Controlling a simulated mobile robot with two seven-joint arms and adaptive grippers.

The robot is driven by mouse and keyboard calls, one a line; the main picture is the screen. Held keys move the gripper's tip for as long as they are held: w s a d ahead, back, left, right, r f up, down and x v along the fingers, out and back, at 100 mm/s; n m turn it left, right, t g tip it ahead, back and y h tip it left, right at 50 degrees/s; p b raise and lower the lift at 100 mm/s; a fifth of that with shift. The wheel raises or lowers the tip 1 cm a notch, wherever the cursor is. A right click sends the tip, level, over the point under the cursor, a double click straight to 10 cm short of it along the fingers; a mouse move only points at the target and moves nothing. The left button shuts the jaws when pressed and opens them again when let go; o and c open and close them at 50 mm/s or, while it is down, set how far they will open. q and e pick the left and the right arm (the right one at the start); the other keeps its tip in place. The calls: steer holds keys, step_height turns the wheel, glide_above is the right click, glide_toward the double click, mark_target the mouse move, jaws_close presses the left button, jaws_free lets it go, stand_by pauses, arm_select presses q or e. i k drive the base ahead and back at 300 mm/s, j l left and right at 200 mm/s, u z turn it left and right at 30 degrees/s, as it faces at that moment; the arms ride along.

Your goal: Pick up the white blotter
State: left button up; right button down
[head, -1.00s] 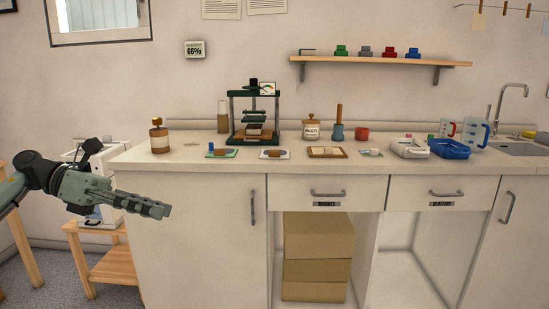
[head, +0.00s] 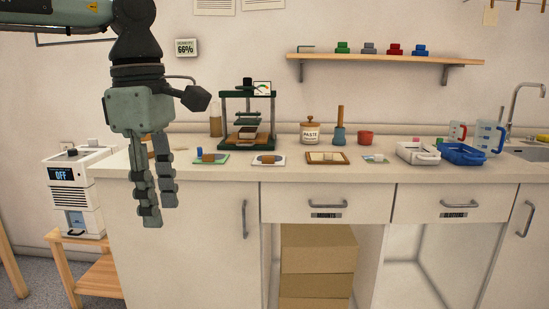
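My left gripper (head: 160,212) hangs from the upper left, fingers pointing down, in front of the counter's left end. Its fingers are apart with nothing between them. No thing stands out clearly as the white blotter. A white flat piece with a brown patch (head: 268,160) lies on the counter, right of the gripper. A green-edged mat with a brown piece (head: 211,159) lies nearer the gripper. The dark green press (head: 248,143) behind them holds a small light and brown stack. The gripper hides part of the counter's left end. My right gripper is out of view.
On the counter (head: 420,173) stand a paste jar (head: 310,132), a red cup (head: 365,138), a wooden-framed tray (head: 327,158), a white tray (head: 418,154) and a blue tray (head: 464,155). A shelf (head: 385,60) hangs above. A white machine (head: 78,195) stands left.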

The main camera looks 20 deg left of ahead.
mark_target(259, 160)
steer(key=i, duration=1.7)
